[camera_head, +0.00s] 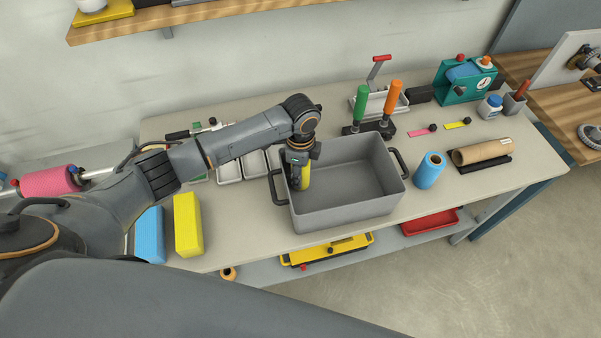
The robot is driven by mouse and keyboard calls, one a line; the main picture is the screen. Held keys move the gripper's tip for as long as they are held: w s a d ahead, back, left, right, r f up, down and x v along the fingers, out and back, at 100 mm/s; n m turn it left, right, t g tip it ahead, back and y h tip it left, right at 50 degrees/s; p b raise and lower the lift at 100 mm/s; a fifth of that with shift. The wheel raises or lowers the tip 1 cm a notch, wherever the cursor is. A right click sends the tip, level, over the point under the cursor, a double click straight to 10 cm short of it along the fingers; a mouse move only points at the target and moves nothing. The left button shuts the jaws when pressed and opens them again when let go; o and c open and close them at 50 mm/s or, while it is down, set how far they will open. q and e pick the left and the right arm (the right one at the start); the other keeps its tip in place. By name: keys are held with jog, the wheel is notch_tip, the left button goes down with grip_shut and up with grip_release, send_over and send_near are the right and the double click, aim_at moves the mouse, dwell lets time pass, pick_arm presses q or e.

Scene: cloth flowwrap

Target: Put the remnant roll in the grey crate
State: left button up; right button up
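The grey crate (347,219) stands open near the front edge of the table. My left gripper (299,178) points down inside the crate's left end. A yellow roll (306,176) is upright right at its fingers and looks held between them; one finger is hidden. I cannot tell whether the roll's lower end touches the crate floor. A blue roll (428,172) stands upright on the table just right of the crate. The frame does not show clearly which roll is the remnant. My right gripper is not in view.
Green and orange handled tools (377,115) stand behind the crate. Blue and yellow blocks (187,224) are at the front left. Small trays (229,171) sit left of the crate.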

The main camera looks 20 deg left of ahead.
pick_arm(q)
jog(key=shift+f, duration=0.8)
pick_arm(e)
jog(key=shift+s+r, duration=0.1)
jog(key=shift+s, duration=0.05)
pick_arm(q)
jog(key=shift+f, duration=0.2)
jog(key=o, duration=0.9)
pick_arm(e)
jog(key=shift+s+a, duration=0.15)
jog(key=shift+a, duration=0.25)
pick_arm(q)
jog(key=shift+r, duration=0.1)
